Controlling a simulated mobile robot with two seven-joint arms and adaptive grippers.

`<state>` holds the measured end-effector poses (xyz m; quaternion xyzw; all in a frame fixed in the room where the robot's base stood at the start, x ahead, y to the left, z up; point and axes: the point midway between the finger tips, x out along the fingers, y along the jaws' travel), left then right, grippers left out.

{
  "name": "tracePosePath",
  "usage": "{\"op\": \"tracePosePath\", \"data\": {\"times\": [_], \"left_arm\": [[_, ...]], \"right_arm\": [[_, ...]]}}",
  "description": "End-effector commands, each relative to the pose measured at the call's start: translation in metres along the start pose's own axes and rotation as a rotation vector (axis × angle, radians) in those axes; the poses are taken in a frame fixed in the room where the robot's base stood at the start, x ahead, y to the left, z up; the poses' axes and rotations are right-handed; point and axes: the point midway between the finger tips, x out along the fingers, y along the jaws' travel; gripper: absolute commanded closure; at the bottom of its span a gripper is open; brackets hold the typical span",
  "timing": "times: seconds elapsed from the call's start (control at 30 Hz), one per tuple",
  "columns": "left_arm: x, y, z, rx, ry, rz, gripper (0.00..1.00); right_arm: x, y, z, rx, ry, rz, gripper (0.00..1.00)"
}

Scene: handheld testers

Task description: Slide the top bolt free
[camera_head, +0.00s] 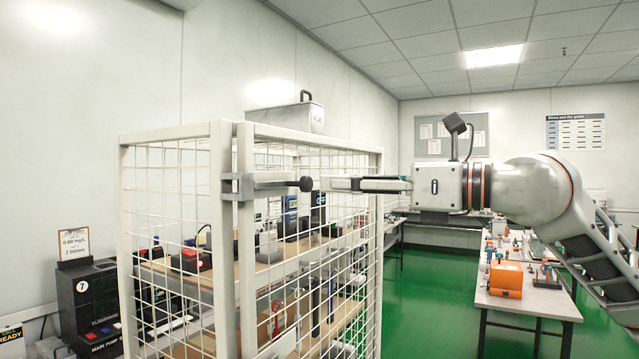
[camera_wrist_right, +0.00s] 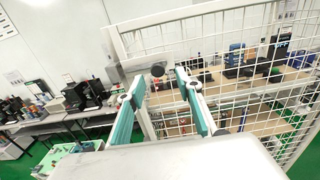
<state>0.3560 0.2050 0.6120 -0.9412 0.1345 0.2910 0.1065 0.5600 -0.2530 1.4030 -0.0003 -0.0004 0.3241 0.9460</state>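The top bolt (camera_head: 272,181) is a grey horizontal bar at the upper part of the white mesh cage's front corner, with a dark round knob (camera_head: 306,184) at its right end. My right gripper (camera_head: 326,184) comes in from the right at about the knob's height, its fingertips just right of the knob in the head view. In the right wrist view the two teal-lined fingers (camera_wrist_right: 160,80) stand apart, with the knob (camera_wrist_right: 158,69) showing in the gap near the tips. The gripper holds nothing; whether it touches the knob I cannot tell. My left gripper is not in view.
The mesh cage (camera_head: 131,230) holds shelves with several testers. A grey box (camera_head: 290,117) with a handle sits on top of it. A workbench (camera_head: 528,303) with an orange case (camera_head: 506,280) stands at the right. Green floor (camera_head: 430,310) is clear between.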

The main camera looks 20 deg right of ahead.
Motion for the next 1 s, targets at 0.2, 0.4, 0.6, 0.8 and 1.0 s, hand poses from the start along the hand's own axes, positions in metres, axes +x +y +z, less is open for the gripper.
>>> {"op": "tracePosePath", "data": {"times": [0.2, 0.4, 0.6, 0.8, 1.0], "left_arm": [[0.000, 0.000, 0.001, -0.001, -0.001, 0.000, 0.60], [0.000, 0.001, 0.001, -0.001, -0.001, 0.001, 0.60], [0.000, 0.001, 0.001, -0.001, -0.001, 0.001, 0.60], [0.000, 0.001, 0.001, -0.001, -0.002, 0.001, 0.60], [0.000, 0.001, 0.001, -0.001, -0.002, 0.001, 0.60]], "right_arm": [[-0.035, -0.002, -0.001, 0.001, 0.002, -0.003, 0.65], [-0.047, -0.001, 0.000, 0.001, 0.001, -0.001, 0.65], [-0.049, 0.000, 0.000, 0.001, 0.000, 0.001, 0.65], [-0.049, 0.000, 0.000, 0.001, 0.000, 0.000, 0.65], [-0.047, 0.002, -0.002, 0.005, -0.001, 0.010, 0.65]]}}
